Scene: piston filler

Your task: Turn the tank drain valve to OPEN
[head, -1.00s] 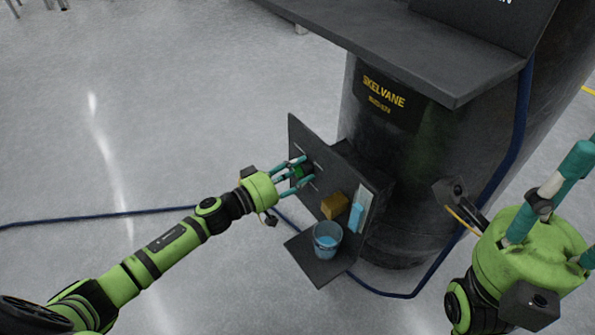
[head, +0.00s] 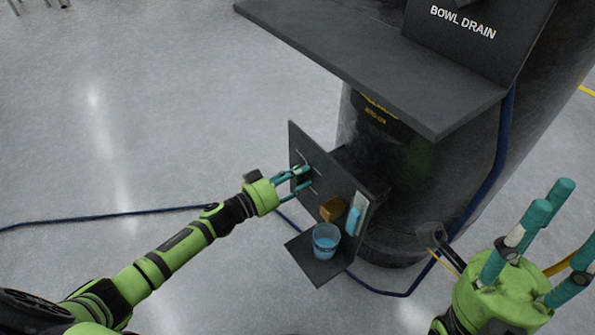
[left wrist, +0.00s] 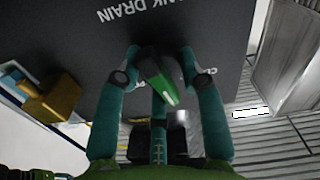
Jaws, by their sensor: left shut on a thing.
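The tank drain valve handle (left wrist: 160,75) is dark with a green side and a pale stripe, in the left wrist view. It sits on a dark panel (left wrist: 75,25) with white lettering of which "NK DRAIN" shows. My left gripper (head: 301,179) is shut on the handle, with teal fingers (left wrist: 162,100) on both sides of it. The handle looks tilted in the wrist view. The fingers hide much of it in the head view, and I cannot read its position there. My right gripper (head: 560,225) is open and empty at the right, away from the panel.
A yellow-brown block (head: 332,209), a blue item (head: 353,220) and a blue-filled cup (head: 326,240) are by the panel's lower shelf. A dark ledge (head: 380,60) with a "BOWL DRAIN" sign overhangs above. A blue hose (head: 110,217) lies on the floor. Open floor is at left.

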